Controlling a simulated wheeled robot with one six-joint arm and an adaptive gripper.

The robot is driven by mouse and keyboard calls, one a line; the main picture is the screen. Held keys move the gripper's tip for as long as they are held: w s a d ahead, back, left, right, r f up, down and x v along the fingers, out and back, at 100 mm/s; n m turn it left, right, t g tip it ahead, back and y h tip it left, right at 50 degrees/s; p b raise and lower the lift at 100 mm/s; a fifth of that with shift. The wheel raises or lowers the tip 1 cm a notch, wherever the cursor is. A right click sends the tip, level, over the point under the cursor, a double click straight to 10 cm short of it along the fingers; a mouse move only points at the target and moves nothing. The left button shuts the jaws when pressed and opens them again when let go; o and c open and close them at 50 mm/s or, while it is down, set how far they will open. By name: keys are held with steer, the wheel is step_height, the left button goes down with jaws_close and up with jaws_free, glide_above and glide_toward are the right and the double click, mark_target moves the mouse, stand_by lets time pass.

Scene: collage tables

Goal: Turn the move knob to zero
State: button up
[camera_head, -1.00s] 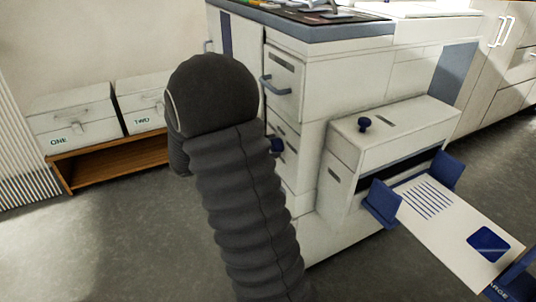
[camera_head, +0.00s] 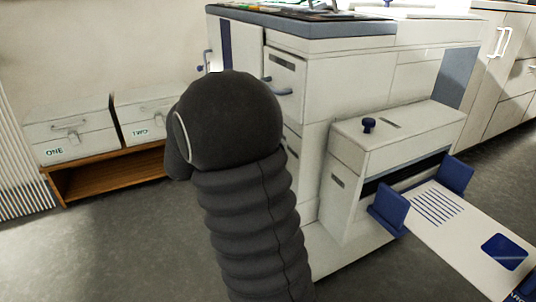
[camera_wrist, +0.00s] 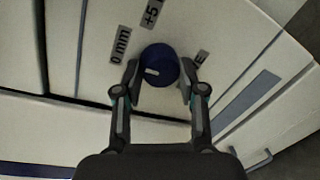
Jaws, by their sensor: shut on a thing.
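In the wrist view, a round dark blue knob (camera_wrist: 161,64) with a short white pointer mark sits on a pale panel. The pointer faces left and slightly down in the picture. A "0 mm" label (camera_wrist: 120,44) is at the knob's upper left and a "+5" label (camera_wrist: 152,13) is above it. Another label (camera_wrist: 201,58), mostly hidden with an "E" showing, is to the right. My gripper (camera_wrist: 159,74) is shut on the knob, one finger on each side. In the head view my dark arm hides the gripper and this knob.
A white machine (camera_head: 345,75) fills the centre right. Boxes ONE (camera_head: 80,140) and TWO (camera_head: 140,110) stand on a wooden shelf (camera_head: 110,185). Floor is open at lower left.

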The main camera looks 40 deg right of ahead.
steer(key=o, duration=1.2)
steer(key=shift+c, duration=0.2)
steer(key=v, duration=1.2)
